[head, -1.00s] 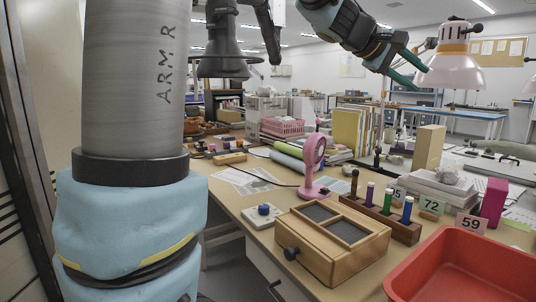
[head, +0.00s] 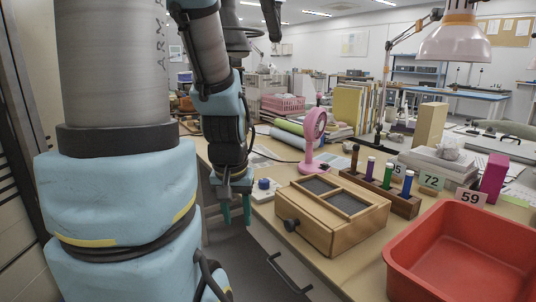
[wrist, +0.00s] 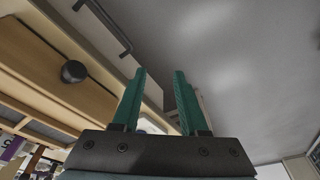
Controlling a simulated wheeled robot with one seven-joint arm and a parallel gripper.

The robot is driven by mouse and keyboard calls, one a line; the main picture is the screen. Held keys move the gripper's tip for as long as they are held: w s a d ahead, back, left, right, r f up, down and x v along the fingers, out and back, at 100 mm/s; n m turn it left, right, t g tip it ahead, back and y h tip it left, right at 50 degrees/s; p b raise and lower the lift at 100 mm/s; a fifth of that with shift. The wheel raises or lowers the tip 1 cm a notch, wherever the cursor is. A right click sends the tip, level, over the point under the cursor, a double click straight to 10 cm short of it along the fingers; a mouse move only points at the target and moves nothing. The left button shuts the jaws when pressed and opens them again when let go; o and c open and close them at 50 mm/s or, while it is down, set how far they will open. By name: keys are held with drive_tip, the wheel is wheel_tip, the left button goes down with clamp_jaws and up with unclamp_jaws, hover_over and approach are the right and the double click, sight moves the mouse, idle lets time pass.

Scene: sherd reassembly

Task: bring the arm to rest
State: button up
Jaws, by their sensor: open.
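My gripper (head: 236,208) hangs pointing down in the head view, at the left front edge of the table, left of the wooden box. Its two green fingers are apart, with nothing between them. In the wrist view my gripper (wrist: 159,75) also shows open and empty, over the grey floor. My arm folds down close beside my large left-hand arm links.
A wooden box (head: 318,238) with a dark knob stands on the table (head: 262,222). A small white block with a blue knob (head: 264,188) is close right of the gripper. A red tray (head: 425,262) is front right. A drawer handle (wrist: 108,28) is near the fingers.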

wheel_tip(320, 180, down, 9)
drive_tip(key=s+b, duration=0.1)
drive_tip(key=b, duration=0.6)
drive_tip(key=w+p+v, duration=0.2)
drive_tip(key=p+v, duration=0.8)
drive_tip(key=p, duration=0.1)
drive_tip(key=w+r+p+v, duration=0.1)
drive_tip(key=w+p+v, duration=0.1)
drive_tip(key=p+v, duration=0.9)
drive_tip(key=shift+d+r+g, duration=0.2)
drive_tip(key=shift+d+g, duration=0.1)
drive_tip(key=shift+g, duration=0.1)
drive_tip(key=shift+o, duration=0.3)
